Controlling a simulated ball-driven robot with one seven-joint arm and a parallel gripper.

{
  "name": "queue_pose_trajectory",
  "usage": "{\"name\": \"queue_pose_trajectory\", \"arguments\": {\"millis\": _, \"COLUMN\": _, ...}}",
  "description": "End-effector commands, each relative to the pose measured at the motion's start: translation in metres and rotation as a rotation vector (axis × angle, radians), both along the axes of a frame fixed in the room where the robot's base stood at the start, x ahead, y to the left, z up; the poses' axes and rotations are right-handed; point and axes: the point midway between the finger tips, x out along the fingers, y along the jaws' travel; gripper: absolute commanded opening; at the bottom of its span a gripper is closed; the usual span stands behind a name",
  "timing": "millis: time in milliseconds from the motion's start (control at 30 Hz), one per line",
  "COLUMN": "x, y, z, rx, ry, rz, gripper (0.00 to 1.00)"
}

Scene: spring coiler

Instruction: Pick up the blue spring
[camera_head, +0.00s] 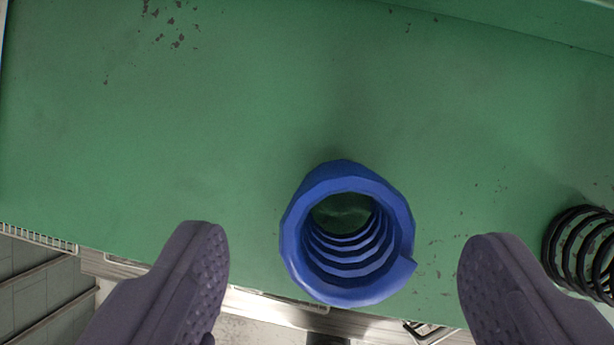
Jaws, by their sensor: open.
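The blue spring (347,282) stands upright on the green surface, seen from above into its open coil. Its free wire end shows at the right side of the rim. My gripper (342,262) is open, with one finger to the left of the spring and one to the right. There is a clear gap between each finger and the spring, and neither touches it. The spring lies between the fingers in the picture; how far above it the fingertips are I cannot tell.
The green surface (200,130) is bare beyond the blue spring, with chipped paint. Its near edge runs below the spring, with floor beyond.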

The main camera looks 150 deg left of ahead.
Motion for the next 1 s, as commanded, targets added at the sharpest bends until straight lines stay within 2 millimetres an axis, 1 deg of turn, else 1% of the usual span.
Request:
{"name": "queue_pose_trajectory", "arguments": {"millis": 33, "x": 0.002, "y": -0.001, "z": -0.009, "rx": 0.0, "ry": 0.002, "rz": -0.002, "gripper": 0.77}}
{"name": "queue_pose_trajectory", "arguments": {"millis": 333, "x": 0.019, "y": -0.001, "z": -0.051, "rx": 0.0, "ry": 0.0, "rz": -0.002, "gripper": 0.77}}
{"name": "queue_pose_trajectory", "arguments": {"millis": 433, "x": 0.022, "y": 0.0, "z": -0.057, "rx": 0.0, "ry": -0.001, "rz": 0.0, "gripper": 0.77}}
{"name": "queue_pose_trajectory", "arguments": {"millis": 633, "x": 0.022, "y": 0.0, "z": -0.057, "rx": 0.001, "ry": -0.003, "rz": 0.0, "gripper": 0.77}}
{"name": "queue_pose_trajectory", "arguments": {"millis": 667, "x": 0.022, "y": 0.0, "z": -0.057, "rx": 0.001, "ry": -0.003, "rz": 0.0, "gripper": 0.73}}
{"name": "queue_pose_trajectory", "arguments": {"millis": 700, "x": 0.022, "y": 0.0, "z": -0.057, "rx": 0.001, "ry": -0.003, "rz": 0.0, "gripper": 0.64}}
{"name": "queue_pose_trajectory", "arguments": {"millis": 867, "x": 0.022, "y": 0.0, "z": -0.057, "rx": 0.001, "ry": -0.003, "rz": 0.0, "gripper": 0.27}}
{"name": "queue_pose_trajectory", "arguments": {"millis": 900, "x": 0.022, "y": 0.0, "z": -0.057, "rx": 0.001, "ry": -0.003, "rz": 0.0, "gripper": 0.18}}
{"name": "queue_pose_trajectory", "arguments": {"millis": 933, "x": 0.022, "y": 0.0, "z": -0.057, "rx": 0.001, "ry": -0.004, "rz": 0.0, "gripper": 0.14}}
{"name": "queue_pose_trajectory", "arguments": {"millis": 1000, "x": 0.022, "y": 0.0, "z": -0.057, "rx": 0.001, "ry": -0.004, "rz": 0.0, "gripper": 0.13}}
